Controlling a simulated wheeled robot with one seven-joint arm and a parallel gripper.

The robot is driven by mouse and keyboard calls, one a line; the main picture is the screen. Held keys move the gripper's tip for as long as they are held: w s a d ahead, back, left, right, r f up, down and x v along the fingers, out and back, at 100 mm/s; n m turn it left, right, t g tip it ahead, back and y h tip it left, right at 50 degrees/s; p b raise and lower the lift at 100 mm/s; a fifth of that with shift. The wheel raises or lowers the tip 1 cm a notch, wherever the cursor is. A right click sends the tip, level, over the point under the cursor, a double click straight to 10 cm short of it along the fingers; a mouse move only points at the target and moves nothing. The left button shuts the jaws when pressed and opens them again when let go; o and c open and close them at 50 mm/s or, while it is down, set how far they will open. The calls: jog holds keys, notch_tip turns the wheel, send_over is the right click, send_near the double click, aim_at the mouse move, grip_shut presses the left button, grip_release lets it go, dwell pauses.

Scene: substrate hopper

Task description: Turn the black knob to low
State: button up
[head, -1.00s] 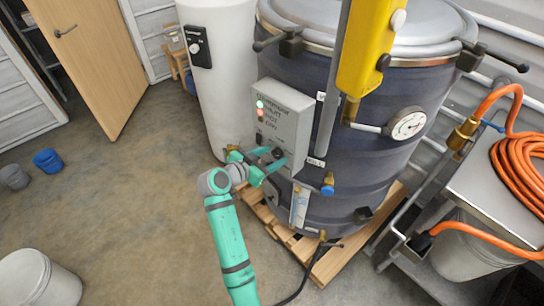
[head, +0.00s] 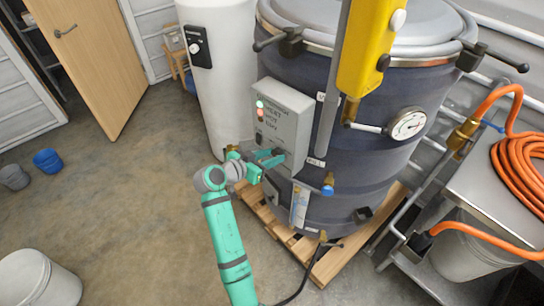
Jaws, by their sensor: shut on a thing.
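The grey control box (head: 283,117) is on the front of the dark drum (head: 375,160). It has lettering and small lights on its face. My teal gripper (head: 274,158) is at the lower part of the box face and is shut on the black knob there. The knob itself is hidden behind the fingers, so its pointer and setting cannot be read. My arm reaches up to the box from below.
A white cylinder (head: 221,85) stands just left of the drum. A yellow unit (head: 367,50) and a gauge (head: 407,124) are to the right of the box. A wooden pallet (head: 322,262) lies under the drum. Open floor (head: 130,190) lies to the left.

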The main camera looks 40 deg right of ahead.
jog(key=n+g, duration=0.2)
jog(key=n, duration=0.1)
jog(key=shift+w+n+h, duration=0.2)
jog(key=shift+n+h, duration=0.1)
jog(key=shift+h, duration=0.1)
jog(key=shift+w+a+f+n+g+h, duration=0.1)
jog(key=shift+n+g+h, duration=0.15)
jog(key=shift+n+g, duration=0.45)
jog(key=shift+f+n+g+h, duration=0.1)
jog(key=shift+n+g+h, duration=0.2)
jog(key=shift+n, duration=0.7)
jog(key=o, duration=1)
jog(key=shift+o, duration=0.2)
jog(key=shift+a, duration=0.1)
jog(key=v, duration=1)
jog(key=shift+a, duration=0.25)
